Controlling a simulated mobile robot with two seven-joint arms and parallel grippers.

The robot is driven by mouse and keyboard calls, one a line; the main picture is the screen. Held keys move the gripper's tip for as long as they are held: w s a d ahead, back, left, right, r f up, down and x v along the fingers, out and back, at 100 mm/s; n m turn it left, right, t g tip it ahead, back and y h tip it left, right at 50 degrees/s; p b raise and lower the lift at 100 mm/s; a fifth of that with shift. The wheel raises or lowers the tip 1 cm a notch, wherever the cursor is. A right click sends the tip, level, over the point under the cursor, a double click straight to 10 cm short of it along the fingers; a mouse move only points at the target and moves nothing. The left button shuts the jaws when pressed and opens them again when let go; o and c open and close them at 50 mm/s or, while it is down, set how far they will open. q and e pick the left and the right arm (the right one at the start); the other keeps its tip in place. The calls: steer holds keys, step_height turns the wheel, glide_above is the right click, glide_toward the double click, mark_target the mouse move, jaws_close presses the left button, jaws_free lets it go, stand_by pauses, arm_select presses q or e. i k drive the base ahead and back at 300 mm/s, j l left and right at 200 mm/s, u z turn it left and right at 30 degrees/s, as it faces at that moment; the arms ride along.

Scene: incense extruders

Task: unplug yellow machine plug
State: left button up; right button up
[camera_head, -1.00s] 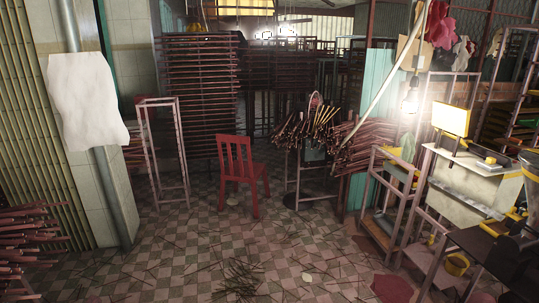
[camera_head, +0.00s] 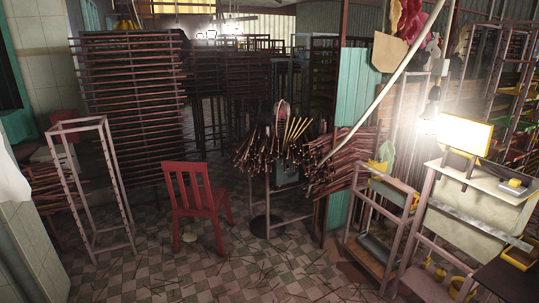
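A machine with a yellow-edged panel (camera_head: 465,135) stands at the right. Its pale box-like body (camera_head: 479,197) is below the panel, with a small yellow part (camera_head: 515,184) on top. A yellow container (camera_head: 521,257) sits low at its right side. I cannot make out a plug, cord or socket; a bright lamp (camera_head: 428,126) glares just left of the panel. Neither of my grippers shows in the head view.
A red chair (camera_head: 198,204) stands on the checkered floor, with a metal frame rack (camera_head: 92,190) to its left. A stand of incense bundles (camera_head: 283,147) is in the middle. The floor in front (camera_head: 233,275) is mostly open, with scattered sticks. A long pale pole (camera_head: 385,92) slants down at the right.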

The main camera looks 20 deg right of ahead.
mark_target(513, 183)
steer(key=i+l+z, duration=0.15)
steer(key=i+z, duration=0.55)
steer(key=z, duration=0.2)
steer(key=i+z, duration=0.45)
steer(key=i+l+z, duration=0.45)
steer(key=i+l, duration=0.3)
steer(key=i+l+u, duration=0.1)
steer(key=l, duration=0.3)
steer(key=i+l, duration=0.3)
steer(key=i+l+u, duration=0.05)
steer(key=l, duration=0.05)
